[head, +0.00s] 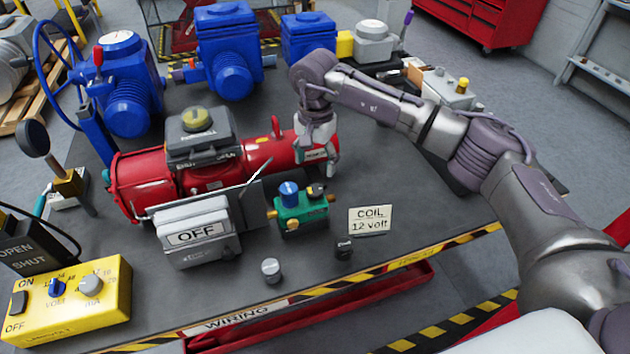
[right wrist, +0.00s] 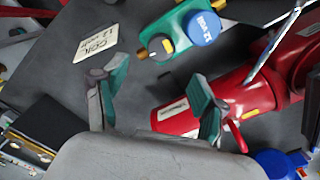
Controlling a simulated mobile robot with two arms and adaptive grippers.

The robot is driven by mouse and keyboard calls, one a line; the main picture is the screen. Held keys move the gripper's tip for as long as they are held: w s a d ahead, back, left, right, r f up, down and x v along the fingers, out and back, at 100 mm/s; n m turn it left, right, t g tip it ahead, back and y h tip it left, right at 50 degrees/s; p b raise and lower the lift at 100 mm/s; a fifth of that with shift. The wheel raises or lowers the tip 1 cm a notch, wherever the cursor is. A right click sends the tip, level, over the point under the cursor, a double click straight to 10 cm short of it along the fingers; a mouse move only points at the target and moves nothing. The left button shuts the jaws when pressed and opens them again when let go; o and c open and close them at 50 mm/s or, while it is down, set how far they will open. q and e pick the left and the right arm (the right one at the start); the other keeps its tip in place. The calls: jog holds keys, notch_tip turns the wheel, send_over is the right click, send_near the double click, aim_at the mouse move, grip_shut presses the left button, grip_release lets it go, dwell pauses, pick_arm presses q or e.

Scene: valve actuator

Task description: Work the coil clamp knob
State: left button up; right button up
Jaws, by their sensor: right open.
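The small green valve block (head: 301,218) stands on the bench in front of the red actuator. It carries a blue round top (head: 289,192) and a black part with yellow beside it (head: 316,190). In the right wrist view the blue top (right wrist: 203,28) reads about "12 VDC"; the green block (right wrist: 160,35) shows brass fittings. Which part is the coil clamp knob, I cannot tell. My right gripper (head: 318,160) is by the right end of the red actuator, behind and apart from the green block. In the right wrist view its fingers (right wrist: 158,88) are spread and empty.
The red actuator (head: 255,157) and grey OFF box (head: 197,233) stand left of the block. A thin white lever rises near the block. Right of the card is bare bench.

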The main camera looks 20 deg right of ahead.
aim_at(315, 189)
notch_tip(315, 189, down, 8)
jog(key=shift+f+p, duration=0.15)
jog(key=shift+p, duration=1)
